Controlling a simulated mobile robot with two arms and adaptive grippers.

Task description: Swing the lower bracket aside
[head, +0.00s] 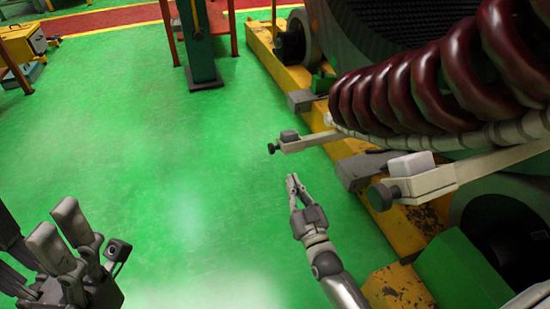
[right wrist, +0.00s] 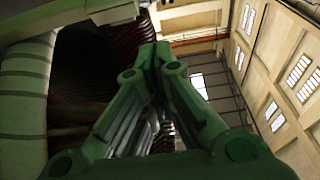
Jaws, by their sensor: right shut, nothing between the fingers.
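Two pale brackets with dark end knobs stick out from the stator. The farther bracket (head: 308,142) has a grey block on it, and the nearer bracket (head: 445,180) has a white block on it. I cannot tell for sure which one is the lower bracket. My right gripper (head: 292,179) is shut and empty, with its tips just below the farther bracket in the picture and apart from it. Its closed fingers also show in the right wrist view (right wrist: 155,55). My left gripper (head: 54,220) is at the lower left, its fingers apart and empty, far from both brackets.
Dark red coils (head: 430,85) and a pale ring hang above the brackets. A yellow base frame (head: 340,150) runs along the right with grey blocks on it. A green post (head: 200,50) stands at the back. The green floor (head: 180,150) at left is clear.

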